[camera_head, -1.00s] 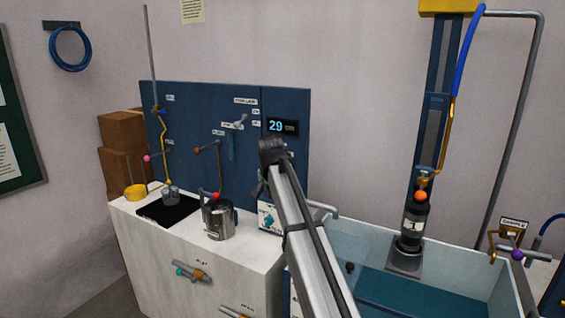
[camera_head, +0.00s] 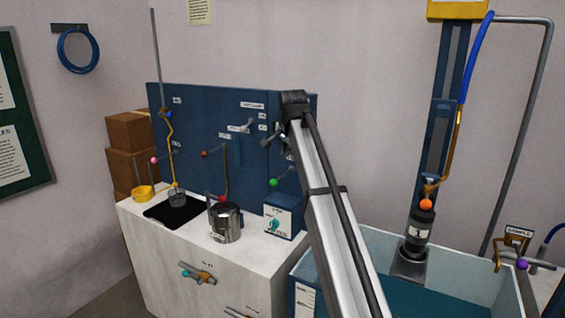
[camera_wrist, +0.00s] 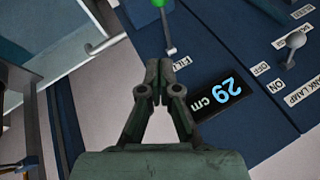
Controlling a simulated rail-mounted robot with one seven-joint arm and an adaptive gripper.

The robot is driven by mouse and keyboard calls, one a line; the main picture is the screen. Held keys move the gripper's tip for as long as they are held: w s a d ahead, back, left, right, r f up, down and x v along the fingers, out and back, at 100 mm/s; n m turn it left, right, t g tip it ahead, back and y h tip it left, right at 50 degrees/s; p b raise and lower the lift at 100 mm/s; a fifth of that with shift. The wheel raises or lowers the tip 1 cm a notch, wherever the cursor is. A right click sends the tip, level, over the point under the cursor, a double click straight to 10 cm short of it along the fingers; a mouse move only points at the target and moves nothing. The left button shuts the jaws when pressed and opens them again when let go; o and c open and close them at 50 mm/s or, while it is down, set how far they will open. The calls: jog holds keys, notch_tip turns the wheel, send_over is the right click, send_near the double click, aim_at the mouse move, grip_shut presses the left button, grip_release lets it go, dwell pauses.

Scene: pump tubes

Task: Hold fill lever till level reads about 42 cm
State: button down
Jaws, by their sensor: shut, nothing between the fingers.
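The fill lever (camera_wrist: 166,28) is a thin pale rod with a green ball, beside a "FILL" label in the wrist view. Its green ball (camera_head: 273,182) shows left of my arm in the head view. My gripper (camera_wrist: 159,68) is shut and empty, its fingertips just below the lever's pivot end in the wrist picture. I cannot tell whether they touch it. The level display (camera_wrist: 218,95) reads 29 cm in the wrist view, upside down. My arm hides it in the head view.
A grey toggle (camera_wrist: 293,45) marked ON and OFF sits near the display. The white counter (camera_head: 190,250) holds a steel jug (camera_head: 226,223) and a small blue-and-white box (camera_head: 283,219). A water tank (camera_head: 460,270) with a black pump (camera_head: 417,235) stands to the right.

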jog(key=p, duration=0.3)
send_near(283, 176)
jog(key=f, duration=0.1)
jog(key=a+f+p, duration=0.1)
jog(key=f, duration=0.1)
jog(key=s+a+f, duration=0.1)
jog(key=shift+s+a+f, duration=0.1)
jog(key=shift+a+f, duration=0.1)
jog(key=shift+f, duration=0.05)
